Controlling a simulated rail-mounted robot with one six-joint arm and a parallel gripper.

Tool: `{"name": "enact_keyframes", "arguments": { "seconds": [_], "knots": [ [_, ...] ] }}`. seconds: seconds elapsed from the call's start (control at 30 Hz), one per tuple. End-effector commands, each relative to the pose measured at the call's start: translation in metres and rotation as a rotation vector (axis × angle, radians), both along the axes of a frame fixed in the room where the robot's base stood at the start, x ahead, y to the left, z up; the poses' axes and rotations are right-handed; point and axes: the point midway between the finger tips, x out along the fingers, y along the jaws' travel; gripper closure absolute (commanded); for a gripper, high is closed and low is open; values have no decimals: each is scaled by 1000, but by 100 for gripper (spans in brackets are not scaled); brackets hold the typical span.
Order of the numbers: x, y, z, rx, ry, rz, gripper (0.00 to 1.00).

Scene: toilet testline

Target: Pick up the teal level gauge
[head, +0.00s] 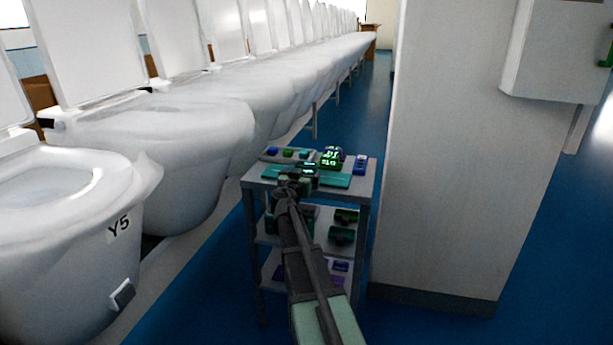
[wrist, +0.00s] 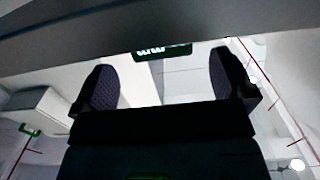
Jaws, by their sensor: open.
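The teal level gauge (head: 335,181) is a long flat teal bar with a small dark lit display near its middle. It lies across the near part of the trolley's top shelf in the head view. My gripper (head: 293,179) is at the near edge of that shelf, in front of the bar, and hides part of its left half. In the wrist view my gripper (wrist: 165,75) is open, with two dark textured fingers wide apart and nothing held between them.
The grey trolley (head: 367,168) also bears a green-lit device (head: 331,158), a blue device (head: 360,164) and a tray of small coloured pieces (head: 269,153). Lower shelves hold more devices. Toilets (head: 180,130) line the left; a white pillar (head: 465,150) stands close on the right.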

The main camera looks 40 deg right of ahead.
Motion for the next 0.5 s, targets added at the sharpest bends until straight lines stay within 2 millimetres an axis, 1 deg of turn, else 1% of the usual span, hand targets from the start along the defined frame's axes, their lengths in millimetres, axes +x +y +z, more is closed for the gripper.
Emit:
{"name": "enact_keyframes", "arguments": {
  "seconds": [0.03, 0.17, 0.27, 0.4, 0.5],
  "knots": [
    [6, -7, -1, 0, 0, -1, 0],
    [7, -10, 0, -1, 1, 0, 0],
    [13, -17, 1, -1, 1, -1, 0],
    [31, -39, 2, -1, 1, -1, 0],
    [38, -50, 0, -1, 2, -1, 0]
  ]
}}
